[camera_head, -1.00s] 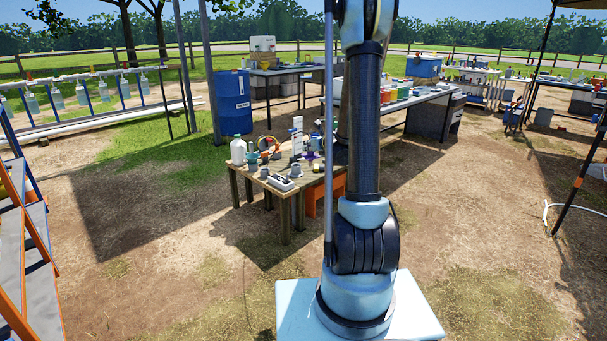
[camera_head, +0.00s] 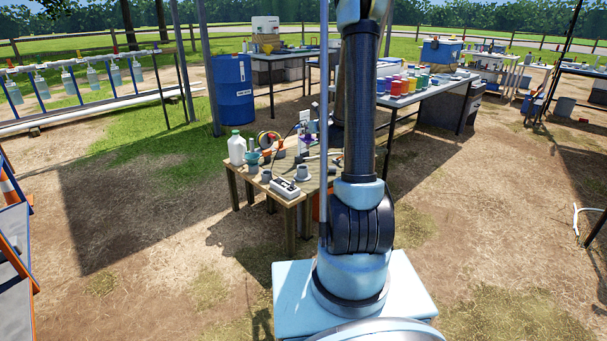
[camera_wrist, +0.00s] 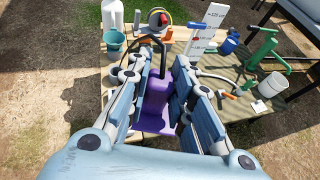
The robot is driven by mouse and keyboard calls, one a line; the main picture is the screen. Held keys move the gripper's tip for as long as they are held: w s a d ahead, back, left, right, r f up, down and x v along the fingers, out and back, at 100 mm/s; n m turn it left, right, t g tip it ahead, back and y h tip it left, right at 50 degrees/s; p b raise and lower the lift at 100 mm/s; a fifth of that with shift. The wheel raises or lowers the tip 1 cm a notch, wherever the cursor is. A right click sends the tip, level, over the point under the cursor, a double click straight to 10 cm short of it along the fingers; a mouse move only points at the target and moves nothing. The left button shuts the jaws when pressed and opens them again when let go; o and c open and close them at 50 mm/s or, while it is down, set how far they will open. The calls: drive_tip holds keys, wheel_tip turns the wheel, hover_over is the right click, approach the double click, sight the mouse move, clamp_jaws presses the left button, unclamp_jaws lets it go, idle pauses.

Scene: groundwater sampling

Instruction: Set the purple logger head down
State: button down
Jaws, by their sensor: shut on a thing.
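The purple logger head (camera_wrist: 156,100) is between the fingers of my gripper (camera_wrist: 168,68) in the wrist view. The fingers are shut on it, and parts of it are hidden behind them. It is above or at the wooden table (camera_wrist: 240,108); I cannot tell whether it touches the boards. In the head view, a small purple patch shows among the things on the table (camera_head: 230,171), and my arm hides my gripper there.
On the table are a white jug (camera_head: 236,150), a teal bucket (camera_wrist: 115,42), a white depth board (camera_wrist: 207,28), a green hand pump (camera_wrist: 262,50) and a white cup (camera_wrist: 272,85). A longer table (camera_head: 440,90) with coloured pots stands behind. A blue barrel (camera_head: 232,90) stands left.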

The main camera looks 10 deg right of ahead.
drive_tip(key=shift+w, duration=0.4)
drive_tip(key=shift+d, duration=0.1)
drive_tip(key=shift+w+d, duration=0.1)
drive_tip(key=shift+w+f, duration=0.1)
drive_tip(key=shift+w, duration=0.1)
drive_tip(key=w+f+n+g+y, duration=0.1)
drive_tip(key=w+f+n+y, duration=0.1)
drive_tip(key=w+f, duration=0.75)
drive_tip(key=w+f+n+g+y, duration=0.1)
drive_tip(key=w+f+n+y, duration=0.1)
drive_tip(key=w+f, duration=0.75)
wheel_tip(320, 180, down, 7)
drive_tip(key=w, duration=0.2)
drive_tip(key=shift+w, duration=0.3)
